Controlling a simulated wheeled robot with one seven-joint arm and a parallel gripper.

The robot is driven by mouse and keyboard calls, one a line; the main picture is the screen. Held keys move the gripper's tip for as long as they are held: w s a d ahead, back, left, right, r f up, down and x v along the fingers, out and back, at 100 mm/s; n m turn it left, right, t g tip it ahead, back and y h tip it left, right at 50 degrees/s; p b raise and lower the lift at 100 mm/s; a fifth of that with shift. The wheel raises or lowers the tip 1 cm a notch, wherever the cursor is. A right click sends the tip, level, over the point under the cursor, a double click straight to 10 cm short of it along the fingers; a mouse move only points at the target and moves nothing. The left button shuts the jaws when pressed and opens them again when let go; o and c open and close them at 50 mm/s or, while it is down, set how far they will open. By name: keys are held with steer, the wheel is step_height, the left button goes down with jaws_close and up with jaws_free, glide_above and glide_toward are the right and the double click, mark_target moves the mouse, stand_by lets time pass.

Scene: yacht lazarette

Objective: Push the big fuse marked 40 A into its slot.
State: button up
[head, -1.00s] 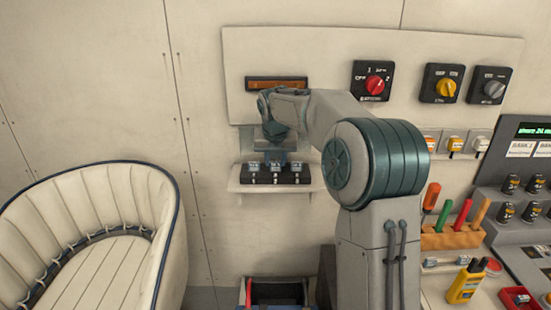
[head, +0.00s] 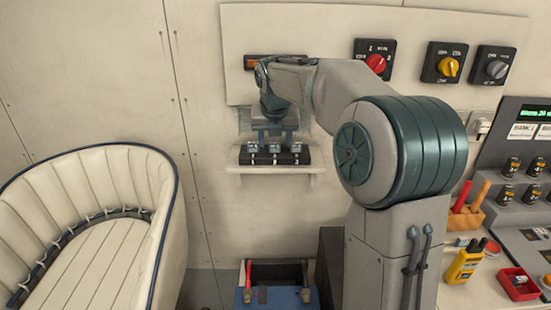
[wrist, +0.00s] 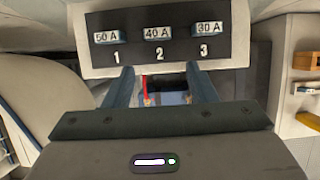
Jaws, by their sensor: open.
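The big fuse marked 40 A (wrist: 157,33) is a pale block with a dark label, in the middle position, above number 2, of a black fuse holder (wrist: 180,53). The wrist view does not show how deep it sits. The holder also shows in the head view (head: 262,159), on a small shelf, but the labels are too small to read there. My gripper (wrist: 161,84) is open and empty. In the wrist view its two fingers lie below the holder's near edge, apart from the fuse. In the head view my gripper (head: 275,135) is just above the holder.
Fuses marked 50 A (wrist: 112,37) and 30 A (wrist: 209,29) flank it closely. The white shelf (head: 240,169) juts from the wall. A blue toolbox (head: 275,298) is below. A cushioned seat (head: 95,230) is left; a wall panel with a red switch (head: 376,63) is above.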

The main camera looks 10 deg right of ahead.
steer(key=s+a+b, duration=0.1)
steer(key=s+b, duration=0.1)
steer(key=s, duration=0.6)
steer(key=shift+s+a, duration=0.15)
steer(key=shift+a, duration=0.15)
steer(key=s+d+f+m, duration=0.1)
steer(key=s+f+m, duration=0.5)
steer(key=s+m, duration=0.6)
steer(key=s+d+f+m+g, duration=0.1)
steer(key=s+f+m, duration=0.5)
steer(key=s+m, duration=0.7)
steer(key=shift+d+f+m+g+y, duration=0.2)
steer(key=shift+m+g+y, duration=0.15)
steer(key=shift+m, duration=4.05)
